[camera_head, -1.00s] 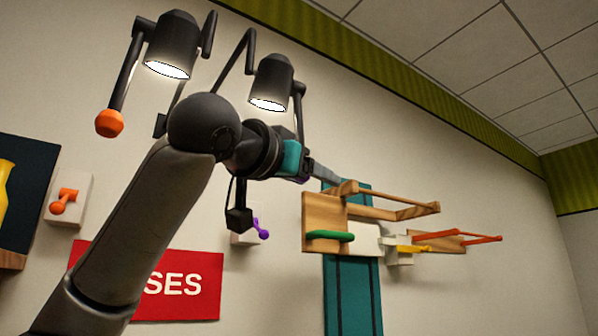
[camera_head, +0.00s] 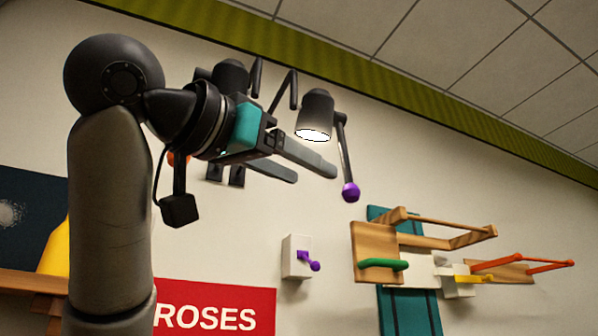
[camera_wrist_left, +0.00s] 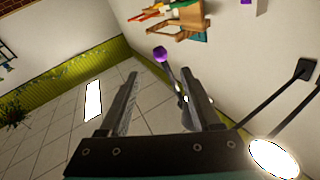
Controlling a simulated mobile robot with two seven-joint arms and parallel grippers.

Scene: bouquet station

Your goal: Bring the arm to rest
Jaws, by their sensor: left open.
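My left arm rises at the left of the head view and bends to the right at its dark round elbow. My left gripper (camera_head: 314,173) is open and empty, with its two grey fingers pointing right, in front of the wall. In the left wrist view both fingers of the left gripper (camera_wrist_left: 162,74) stand apart with nothing held between them. My right gripper is not in view.
A wooden rack (camera_head: 375,240), a white switch box (camera_head: 296,257) and a red ROSES sign (camera_head: 262,300) are on the wall.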

